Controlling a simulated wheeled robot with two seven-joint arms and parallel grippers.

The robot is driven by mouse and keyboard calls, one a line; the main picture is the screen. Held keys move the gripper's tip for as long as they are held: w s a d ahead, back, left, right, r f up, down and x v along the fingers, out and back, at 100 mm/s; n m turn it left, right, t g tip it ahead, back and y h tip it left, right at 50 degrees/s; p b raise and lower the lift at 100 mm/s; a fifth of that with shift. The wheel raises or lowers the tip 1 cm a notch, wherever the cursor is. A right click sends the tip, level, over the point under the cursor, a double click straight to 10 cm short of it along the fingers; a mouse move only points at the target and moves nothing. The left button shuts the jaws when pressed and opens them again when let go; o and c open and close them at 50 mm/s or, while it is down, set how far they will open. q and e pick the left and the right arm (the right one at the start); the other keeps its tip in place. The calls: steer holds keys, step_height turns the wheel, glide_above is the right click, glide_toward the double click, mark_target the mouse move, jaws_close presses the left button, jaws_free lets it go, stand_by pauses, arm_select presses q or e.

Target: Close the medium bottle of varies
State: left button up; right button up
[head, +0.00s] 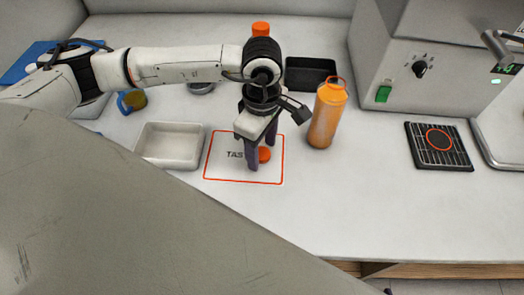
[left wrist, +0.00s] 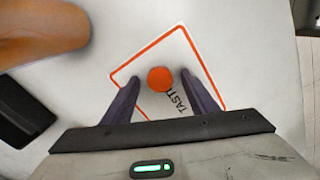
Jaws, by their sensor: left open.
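A round orange cap (head: 264,155) lies on the white, red-bordered mat (head: 215,172) on the counter. My left gripper (head: 262,156) points down over the mat, with its dark fingers apart around the cap. In the left wrist view the cap (left wrist: 160,79) sits between the fingertips, with a gap on each side; I cannot tell the height of the tips above the mat. An orange bottle (head: 325,122) stands upright right of the gripper, with a thin loop at its top; part of it shows in the left wrist view (left wrist: 45,30). My right gripper is not in view.
A white tray (head: 170,163) stands left of the mat. A black tray (head: 310,68) and another orange-topped object (head: 261,29), mostly hidden by my arm, are behind. A grey machine (head: 440,62) and black grill plate (head: 438,165) are right. The front counter is clear.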

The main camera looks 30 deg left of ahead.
mark_target(262, 153)
arm_select(q)
steer(key=c, duration=1.1)
steer(key=shift+r, duration=0.15)
step_height(262, 153, up, 10)
steer(key=shift+b, duration=0.45)
